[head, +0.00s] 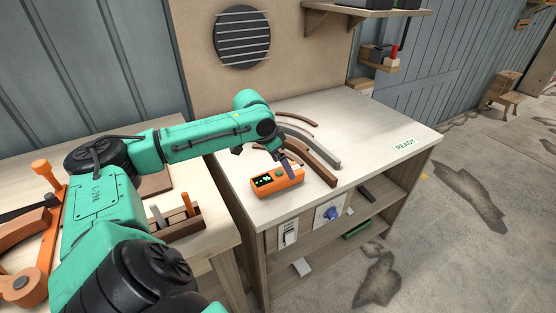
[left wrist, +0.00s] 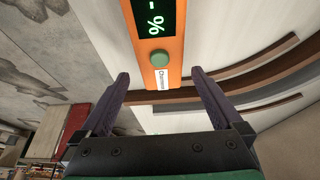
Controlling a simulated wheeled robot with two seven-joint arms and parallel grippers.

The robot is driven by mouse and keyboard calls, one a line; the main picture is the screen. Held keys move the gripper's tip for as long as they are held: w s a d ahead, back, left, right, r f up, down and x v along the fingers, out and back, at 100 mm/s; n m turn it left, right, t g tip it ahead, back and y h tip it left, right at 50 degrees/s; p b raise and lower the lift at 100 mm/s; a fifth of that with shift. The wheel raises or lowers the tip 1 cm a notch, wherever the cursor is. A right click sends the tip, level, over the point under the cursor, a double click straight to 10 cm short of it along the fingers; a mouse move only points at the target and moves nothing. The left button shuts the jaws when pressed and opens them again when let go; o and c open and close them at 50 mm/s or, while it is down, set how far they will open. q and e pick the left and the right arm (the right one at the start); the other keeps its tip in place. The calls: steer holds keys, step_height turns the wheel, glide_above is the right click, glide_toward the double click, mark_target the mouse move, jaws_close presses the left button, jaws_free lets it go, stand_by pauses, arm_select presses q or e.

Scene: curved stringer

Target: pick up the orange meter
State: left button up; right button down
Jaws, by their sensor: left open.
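The orange meter (head: 277,180) lies on the pale workbench top near its front left edge, with a dark display showing green characters. In the left wrist view the meter (left wrist: 159,60) shows its display, a green button and a small white label, and its near end points between my fingers. My left gripper (head: 287,167) is just above and beside the meter in the head view. In the left wrist view the left gripper (left wrist: 160,82) is open, its two dark fingers apart on either side of the meter's line, with nothing between the tips. My right gripper is not in view.
Several curved strips, including a grey one (head: 312,148) and a brown one (head: 321,168), lie behind the meter. A "READY" label (head: 405,145) is at the right of the bench. A wooden holder with tools (head: 178,222) stands on the left table. The bench's right part is clear.

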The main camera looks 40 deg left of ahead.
arm_select(q)
steer(key=x, duration=0.5)
steer(key=shift+w, duration=0.15)
steer(key=shift+w+f, duration=0.1)
steer(key=shift+f, duration=0.1)
steer(key=c, duration=1.3)
steer(key=shift+o, duration=0.3)
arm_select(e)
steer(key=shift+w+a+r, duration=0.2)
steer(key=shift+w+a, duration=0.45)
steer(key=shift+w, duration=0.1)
arm_select(q)
steer(key=shift+r, duration=0.15)
